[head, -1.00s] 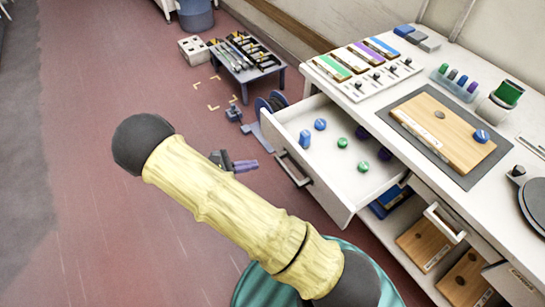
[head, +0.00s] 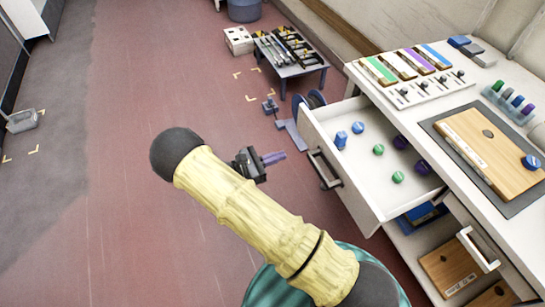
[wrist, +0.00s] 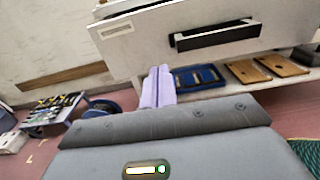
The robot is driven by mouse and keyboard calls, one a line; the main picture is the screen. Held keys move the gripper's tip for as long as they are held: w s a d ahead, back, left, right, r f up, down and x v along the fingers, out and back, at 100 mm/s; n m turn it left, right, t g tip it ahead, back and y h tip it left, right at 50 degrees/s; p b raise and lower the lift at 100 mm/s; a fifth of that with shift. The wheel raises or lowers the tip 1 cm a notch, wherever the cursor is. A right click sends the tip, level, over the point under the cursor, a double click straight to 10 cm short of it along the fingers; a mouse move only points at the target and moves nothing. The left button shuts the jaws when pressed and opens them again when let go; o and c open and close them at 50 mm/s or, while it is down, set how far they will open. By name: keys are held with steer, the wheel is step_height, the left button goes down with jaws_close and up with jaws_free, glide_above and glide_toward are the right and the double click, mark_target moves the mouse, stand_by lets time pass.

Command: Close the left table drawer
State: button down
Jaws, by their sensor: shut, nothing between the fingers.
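The left table drawer (head: 372,205) stands pulled out from the white table, with blue, green and purple caps lying inside. Its dark bar handle (head: 325,170) is on the front face. In the wrist view the drawer front (wrist: 130,55) and its handle (wrist: 215,36) fill the upper part. My gripper (head: 275,158) is shut and empty, to the left of the drawer front and apart from the handle in the head view. Its purple fingers also show in the wrist view (wrist: 158,88), pointing toward the drawer, below and left of the handle.
The white tabletop (head: 420,115) carries pens, a rack and a wooden board (head: 490,150). Below the drawer, an open shelf holds a blue tray (wrist: 195,78) and wooden boards (wrist: 250,72). A low grey table (head: 290,65) with tools stands behind.

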mark_target(314, 143)
steer(key=x, duration=0.9)
steer(key=shift+p, duration=0.3)
steer(key=shift+w+d, duration=0.15)
steer(key=shift+d, duration=0.4)
steer(key=shift+w+f, duration=0.1)
steer(key=shift+w, duration=0.05)
